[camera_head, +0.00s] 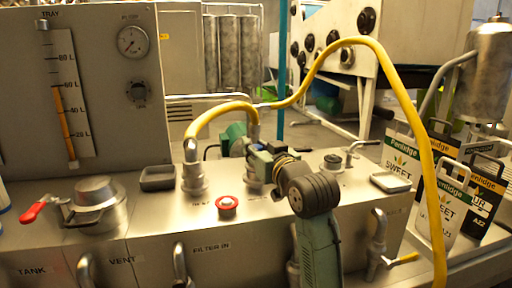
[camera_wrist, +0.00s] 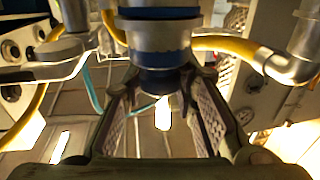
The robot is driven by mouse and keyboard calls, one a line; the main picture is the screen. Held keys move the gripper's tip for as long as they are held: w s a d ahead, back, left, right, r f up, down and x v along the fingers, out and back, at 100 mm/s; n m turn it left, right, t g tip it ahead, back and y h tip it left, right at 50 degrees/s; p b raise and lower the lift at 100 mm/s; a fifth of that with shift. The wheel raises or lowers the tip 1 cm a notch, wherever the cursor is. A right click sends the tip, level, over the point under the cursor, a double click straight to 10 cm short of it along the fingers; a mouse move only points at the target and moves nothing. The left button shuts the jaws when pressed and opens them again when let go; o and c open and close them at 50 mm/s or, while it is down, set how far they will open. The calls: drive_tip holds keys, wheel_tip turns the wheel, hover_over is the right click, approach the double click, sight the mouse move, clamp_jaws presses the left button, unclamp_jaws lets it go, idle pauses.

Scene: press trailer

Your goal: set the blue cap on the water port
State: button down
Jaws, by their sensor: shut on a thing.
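In the wrist view, a dark blue cap (camera_wrist: 160,80) sits between the two fingertips of my gripper (camera_wrist: 162,88), which is shut on it. A metal collar (camera_wrist: 158,38) with a blue band adjoins the cap and is in line with it. It looks like the water port, but I cannot tell whether the cap is seated on it or only touching. In the head view, my gripper (camera_head: 261,162) is over a metal port (camera_head: 254,183) in the middle of the bench top. The cap is largely hidden there by my gripper.
A yellow hose (camera_head: 422,150) arches over the bench, and a shorter one runs to a metal elbow (camera_head: 191,152) on the left port. A red knob (camera_head: 227,206) stands in front. A black tray (camera_head: 157,178) and a pale tray (camera_head: 390,182) lie on the bench.

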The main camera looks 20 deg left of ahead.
drive_tip(key=c, duration=1.6)
unclamp_jaws()
drive_tip(key=shift+o, duration=0.2)
drive_tip(key=shift+f, duration=0.1)
drive_tip(key=v, duration=1.1)
